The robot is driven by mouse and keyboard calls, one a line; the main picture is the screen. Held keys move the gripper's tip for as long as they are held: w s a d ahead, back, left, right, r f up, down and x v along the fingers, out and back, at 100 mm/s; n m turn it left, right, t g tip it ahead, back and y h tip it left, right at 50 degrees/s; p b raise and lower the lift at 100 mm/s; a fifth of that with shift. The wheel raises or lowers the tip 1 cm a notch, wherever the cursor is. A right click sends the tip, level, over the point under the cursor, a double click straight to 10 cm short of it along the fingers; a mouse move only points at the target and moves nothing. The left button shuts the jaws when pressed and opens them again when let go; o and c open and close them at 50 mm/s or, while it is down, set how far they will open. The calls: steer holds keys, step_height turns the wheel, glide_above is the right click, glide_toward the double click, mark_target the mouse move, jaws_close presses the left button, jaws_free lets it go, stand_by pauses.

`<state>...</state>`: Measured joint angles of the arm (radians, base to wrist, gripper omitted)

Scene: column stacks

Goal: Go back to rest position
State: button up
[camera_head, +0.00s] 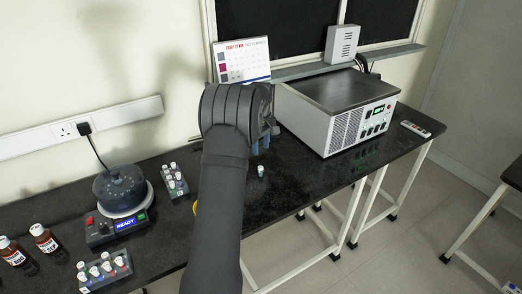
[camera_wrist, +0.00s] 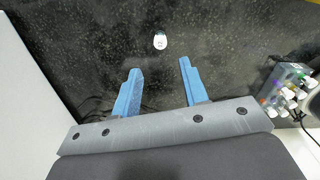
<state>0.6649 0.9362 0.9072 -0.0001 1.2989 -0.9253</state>
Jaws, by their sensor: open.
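My gripper (camera_wrist: 160,84) is open and empty, with its two blue fingers apart above the black bench. In the head view the gripper (camera_head: 261,146) is near the middle, partly hidden by my dark arm. A small vial with a white cap (camera_wrist: 160,41) stands alone on the bench, ahead of the fingertips and not between them. It also shows in the head view (camera_head: 261,171), just below the gripper.
A large grey machine (camera_head: 336,112) stands right of my gripper. A vial rack (camera_head: 175,183), a round device (camera_head: 119,190), another rack (camera_head: 104,271) and two brown bottles (camera_head: 45,240) stand at left. A remote (camera_head: 415,129) lies at far right.

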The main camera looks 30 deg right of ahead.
mark_target(261, 167)
steer(key=shift+f, duration=0.1)
step_height(261, 167, down, 12)
steer(key=shift+f, duration=0.25)
step_height(261, 167, up, 3)
steer(key=shift+f, duration=0.1)
steer(key=shift+r, duration=0.8)
